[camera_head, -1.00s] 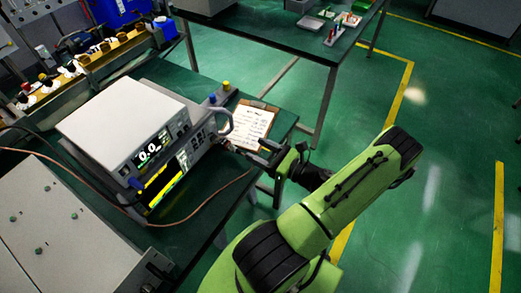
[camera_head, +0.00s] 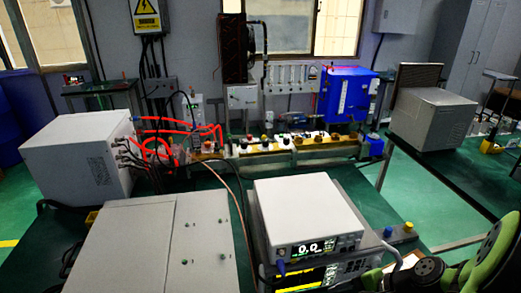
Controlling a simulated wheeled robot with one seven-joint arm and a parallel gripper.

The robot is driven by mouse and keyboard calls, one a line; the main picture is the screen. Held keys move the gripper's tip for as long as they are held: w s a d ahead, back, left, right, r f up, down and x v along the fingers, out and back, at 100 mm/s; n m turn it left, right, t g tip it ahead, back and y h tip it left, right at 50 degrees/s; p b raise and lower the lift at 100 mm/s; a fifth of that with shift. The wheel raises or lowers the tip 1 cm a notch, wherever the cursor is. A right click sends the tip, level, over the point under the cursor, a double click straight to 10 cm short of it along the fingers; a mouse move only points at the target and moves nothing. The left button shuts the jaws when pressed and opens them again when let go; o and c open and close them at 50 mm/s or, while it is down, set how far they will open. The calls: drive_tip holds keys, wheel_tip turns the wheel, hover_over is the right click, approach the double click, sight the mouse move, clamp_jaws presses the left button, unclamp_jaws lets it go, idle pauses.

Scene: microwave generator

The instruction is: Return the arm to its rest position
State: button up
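My arm (camera_head: 492,255) shows only in part, as green and black links at the lower right corner of the head view. It is to the right of the white-topped instrument (camera_head: 305,212), whose display reads about 0.0. My gripper is not visible, so I cannot see its fingers or whether they hold anything.
A white box with red cables (camera_head: 80,155) stands at the left. A blue unit (camera_head: 345,95) and a grey box (camera_head: 432,118) are farther back. Green floor (camera_head: 430,205) is open between the benches.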

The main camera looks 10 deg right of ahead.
drive_tip(key=s+a+r+n+h, duration=0.3)
drive_tip(key=s+a+r+n, duration=0.1)
drive_tip(key=r+n, duration=0.3)
drive_tip(key=s+a+r+n+t+h, duration=0.1)
drive_tip(key=s+a+r+n+h, duration=0.2)
drive_tip(key=s+a+r+n, duration=0.2)
wheel_tip(320, 180, up, 4)
drive_tip(key=shift+s+a+f+n+h+p, duration=0.2)
drive_tip(key=shift+n+h+p, duration=0.15)
drive_tip(key=shift+n, duration=0.85)
